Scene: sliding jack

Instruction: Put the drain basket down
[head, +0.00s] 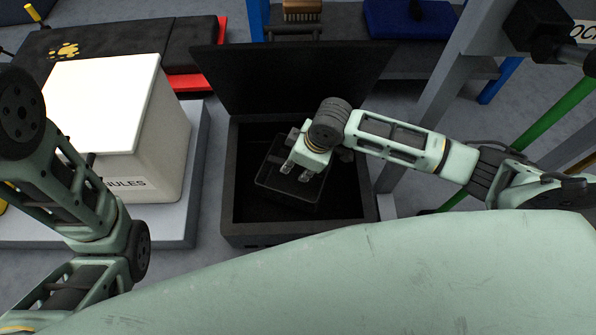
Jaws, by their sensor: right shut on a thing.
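The drain basket (290,188) is a dark, shallow, square-rimmed piece, slightly turned, inside a black open-topped box (300,236) with its lid (292,80) raised at the back. My right gripper (298,172) reaches in from the right and is shut on the basket near its upper middle. The dark tones hide whether the basket touches the box floor. My left arm comes in at the left edge, but its gripper is not visible.
A white container (158,150) with dark lettering stands on a grey platform (200,190) left of the box. A grey metal post (440,90) rises to the right. A black padded item (120,50) and a brush (302,10) lie at the back.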

